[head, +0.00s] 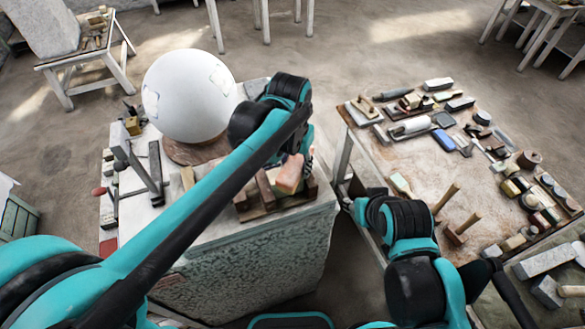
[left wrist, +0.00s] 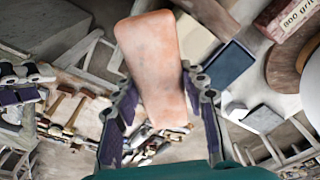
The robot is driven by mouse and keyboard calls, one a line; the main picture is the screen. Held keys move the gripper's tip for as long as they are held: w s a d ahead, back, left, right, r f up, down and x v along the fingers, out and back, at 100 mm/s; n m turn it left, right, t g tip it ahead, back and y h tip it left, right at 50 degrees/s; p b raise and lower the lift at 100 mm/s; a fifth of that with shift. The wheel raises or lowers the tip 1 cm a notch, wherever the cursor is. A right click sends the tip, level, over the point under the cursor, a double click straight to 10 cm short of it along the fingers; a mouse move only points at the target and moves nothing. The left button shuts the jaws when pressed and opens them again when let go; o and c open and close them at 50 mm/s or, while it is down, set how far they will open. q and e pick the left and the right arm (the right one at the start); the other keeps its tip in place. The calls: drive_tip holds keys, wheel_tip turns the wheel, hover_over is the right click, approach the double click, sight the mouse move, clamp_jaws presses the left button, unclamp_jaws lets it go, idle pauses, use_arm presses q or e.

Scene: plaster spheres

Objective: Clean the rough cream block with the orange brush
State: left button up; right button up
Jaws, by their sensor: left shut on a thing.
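My left gripper (head: 303,162) is shut on a salmon-orange, tapered block-like piece (head: 289,174), which by colour fits the orange brush; no bristles show. It fills the middle of the left wrist view (left wrist: 150,65), between the two fingers (left wrist: 160,112). It is above or at the wooden rack on the plaster-topped stand; contact is unclear.
A large white sphere (head: 190,95) rests on the stand (head: 250,265). The wooden rack (head: 255,213) holds brown blocks. The right table (head: 375,150) is crowded with brushes, blocks and mallets. A block marked "800 grit" (left wrist: 285,17) shows in the left wrist view.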

use_arm(q)
drive_tip(key=shift+w+d, duration=0.25)
drive_tip(key=shift+w, duration=0.25)
drive_tip(key=shift+w+d, duration=0.25)
drive_tip(key=shift+w, duration=0.2)
drive_tip(key=shift+w+d, duration=0.1)
drive_tip(key=shift+w, duration=0.15)
drive_tip(key=shift+s+a+r, duration=0.1)
drive_tip(key=shift+s+a, duration=0.15)
drive_tip(key=shift+s, duration=0.2)
drive_tip(key=shift+s+a, duration=0.2)
drive_tip(key=shift+s, duration=0.25)
drive_tip(key=shift+s+a, duration=0.3)
drive_tip(key=shift+s, duration=0.3)
drive_tip(key=shift+s+a, duration=0.3)
drive_tip(key=shift+s, duration=0.3)
drive_tip(key=shift+w, duration=0.1)
